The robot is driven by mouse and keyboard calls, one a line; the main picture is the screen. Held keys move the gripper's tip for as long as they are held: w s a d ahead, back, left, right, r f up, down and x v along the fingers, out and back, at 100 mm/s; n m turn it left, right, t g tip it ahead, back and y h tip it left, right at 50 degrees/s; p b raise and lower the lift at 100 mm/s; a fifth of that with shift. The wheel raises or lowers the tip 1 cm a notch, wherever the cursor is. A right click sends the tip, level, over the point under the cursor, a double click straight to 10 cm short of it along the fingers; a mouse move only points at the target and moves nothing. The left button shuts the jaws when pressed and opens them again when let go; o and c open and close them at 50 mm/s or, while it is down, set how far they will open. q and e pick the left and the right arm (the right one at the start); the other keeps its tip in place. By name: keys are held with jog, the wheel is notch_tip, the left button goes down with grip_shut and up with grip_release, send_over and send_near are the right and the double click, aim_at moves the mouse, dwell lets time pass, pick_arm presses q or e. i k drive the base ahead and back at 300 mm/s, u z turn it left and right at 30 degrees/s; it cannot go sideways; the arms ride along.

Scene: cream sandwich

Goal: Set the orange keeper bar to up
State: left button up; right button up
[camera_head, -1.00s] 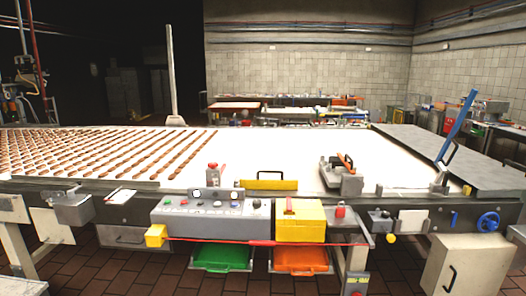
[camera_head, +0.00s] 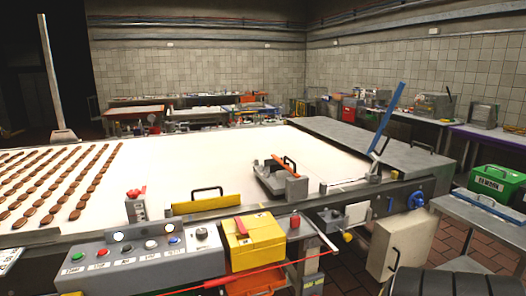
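The orange keeper bar (camera_head: 285,165) is a small, thin bar on a dark grey latch block (camera_head: 270,182) at the right part of the white belt. It slopes, with one end higher at the upper left and the other lower at the right near a grey box (camera_head: 297,187). A black handle stands beside it. It is too small to tell exactly how it is seated. Neither of my grippers is in view.
A grey control panel (camera_head: 145,256) with buttons and a yellow box (camera_head: 254,240) with a red handle line the front edge. A blue lever (camera_head: 387,118) stands by a grey plate. A green case (camera_head: 497,184) sits on a side table at right. Dark tiled floor shows between.

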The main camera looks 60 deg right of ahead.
aim_at(284, 163)
jog(key=i, duration=1.85)
jog(key=z, duration=3.6)
